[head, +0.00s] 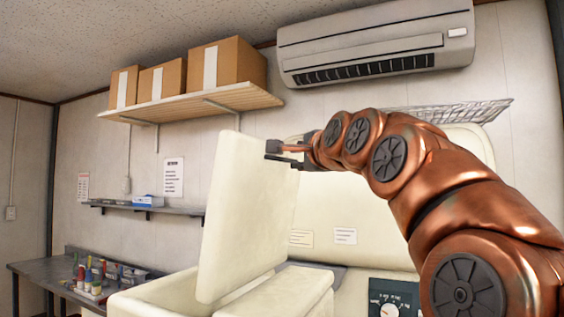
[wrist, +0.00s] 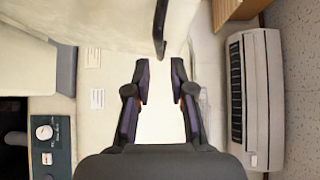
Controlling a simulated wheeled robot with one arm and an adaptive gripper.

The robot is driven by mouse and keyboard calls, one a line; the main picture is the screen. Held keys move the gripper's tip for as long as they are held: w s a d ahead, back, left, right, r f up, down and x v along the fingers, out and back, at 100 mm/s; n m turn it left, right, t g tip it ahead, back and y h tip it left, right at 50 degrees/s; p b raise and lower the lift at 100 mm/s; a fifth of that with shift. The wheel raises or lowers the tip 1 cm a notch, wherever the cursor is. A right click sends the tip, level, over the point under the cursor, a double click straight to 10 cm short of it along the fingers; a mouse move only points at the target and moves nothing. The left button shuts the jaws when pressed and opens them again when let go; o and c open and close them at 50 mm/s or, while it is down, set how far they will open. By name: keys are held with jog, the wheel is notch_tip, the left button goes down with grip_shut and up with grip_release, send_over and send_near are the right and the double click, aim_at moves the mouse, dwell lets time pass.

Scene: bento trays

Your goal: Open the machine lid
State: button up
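The machine lid (head: 245,215) is a thick cream panel. It stands raised, close to upright, above the cream machine body (head: 160,295) in the head view. My gripper (head: 272,152) is by the lid's upper right edge; whether it touches the lid cannot be told. In the wrist view my gripper (wrist: 160,80) has its two dark fingers apart with nothing visible between them. A dark, narrow bar (wrist: 160,28), perhaps a handle, is just beyond the fingertips beside a cream surface. The control panel (head: 393,297) with a dial is at the lower right.
A wall shelf (head: 200,103) with cardboard boxes is at upper left. An air conditioner (head: 375,45) hangs above my arm, and a wire rack (head: 460,112) is behind it. A side table (head: 45,270) with small bottles stands at lower left.

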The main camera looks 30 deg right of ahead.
aim_at(289, 160)
jog(key=shift+p+x, duration=1.25)
jog(key=shift+x, duration=2.35)
jog(key=shift+c, duration=0.3)
grip_shut()
